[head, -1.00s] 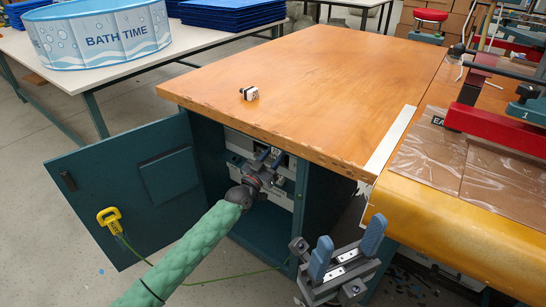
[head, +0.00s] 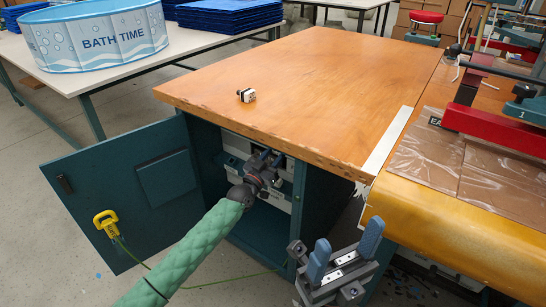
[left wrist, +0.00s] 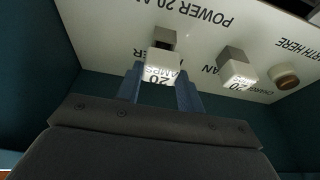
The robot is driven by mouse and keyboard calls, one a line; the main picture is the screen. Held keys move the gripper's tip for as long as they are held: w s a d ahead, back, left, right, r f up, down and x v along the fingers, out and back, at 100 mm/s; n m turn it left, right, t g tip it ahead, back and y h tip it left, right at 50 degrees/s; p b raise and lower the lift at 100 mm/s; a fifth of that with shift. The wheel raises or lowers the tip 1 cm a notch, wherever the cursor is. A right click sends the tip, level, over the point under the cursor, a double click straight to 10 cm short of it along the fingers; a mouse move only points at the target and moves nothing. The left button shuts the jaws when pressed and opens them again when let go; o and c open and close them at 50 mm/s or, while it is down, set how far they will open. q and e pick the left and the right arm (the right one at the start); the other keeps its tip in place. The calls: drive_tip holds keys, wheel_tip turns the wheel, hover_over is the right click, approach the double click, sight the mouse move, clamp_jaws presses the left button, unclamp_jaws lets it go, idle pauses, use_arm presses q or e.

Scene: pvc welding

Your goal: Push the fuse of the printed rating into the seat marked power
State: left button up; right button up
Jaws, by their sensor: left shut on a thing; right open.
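A white fuse (left wrist: 162,68) printed 20 AMPS is between the fingers of my left gripper (left wrist: 160,88) in the left wrist view. Just beyond it, a dark opening (left wrist: 166,38) shows in the white panel (left wrist: 105,30). Part of the opening is hidden, and I cannot tell whether the fuse touches it. Upside-down print near the top of the panel reads POWER 20. In the head view my left gripper (head: 268,165) reaches into the open cabinet; the fuse is hidden there. My right gripper (head: 346,246) is open and empty, in front of the table corner.
Another block printed 20 (left wrist: 237,70) sits on the panel, beside a round brown-topped knob (left wrist: 285,76). A small white and black piece (head: 246,95) lies on the wooden table (head: 310,75). The cabinet door (head: 120,195) stands open left, with a yellow clamp (head: 107,222) on it.

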use_arm(q)
drive_tip(key=shift+w+d, duration=0.45)
drive_tip(key=shift+w, duration=0.15)
drive_tip(key=o, duration=1.2)
drive_tip(key=shift+c, duration=0.2)
drive_tip(key=v, duration=0.7)
drive_tip(key=shift+s+a+p, duration=0.2)
drive_tip(key=shift+s+p, duration=0.05)
drive_tip(key=shift+p, duration=0.2)
drive_tip(key=shift+f, duration=0.1)
drive_tip(key=shift+c, duration=0.2)
